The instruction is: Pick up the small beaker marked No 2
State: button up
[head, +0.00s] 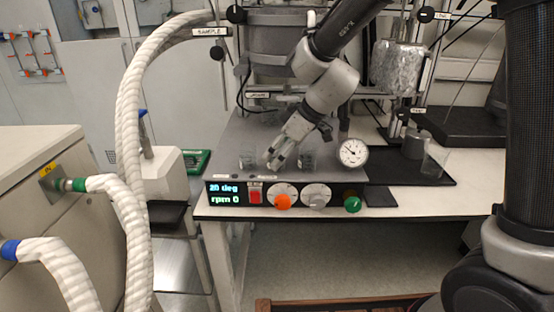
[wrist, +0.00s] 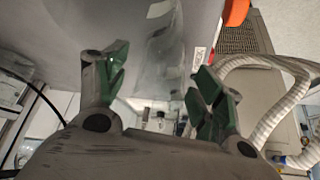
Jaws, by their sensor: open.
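My gripper (head: 277,158) reaches down over the grey top of the reactor unit in the head view. In the wrist view its green-padded fingers (wrist: 160,75) are spread apart with nothing held between them. No number can be read on either, so I cannot tell which is No 2. In the wrist view a faint glassy shape (wrist: 161,22) shows beyond the fingers on the grey surface.
The control panel (head: 285,196) with knobs and display fronts the grey plate. A round dial gauge (head: 352,152) stands right of the beakers. A larger glass beaker (head: 435,160) stands on a black tray (head: 400,165). A thick white hose (head: 130,130) rises at the left.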

jog(key=shift+a, duration=0.1)
jog(key=c, duration=1.1)
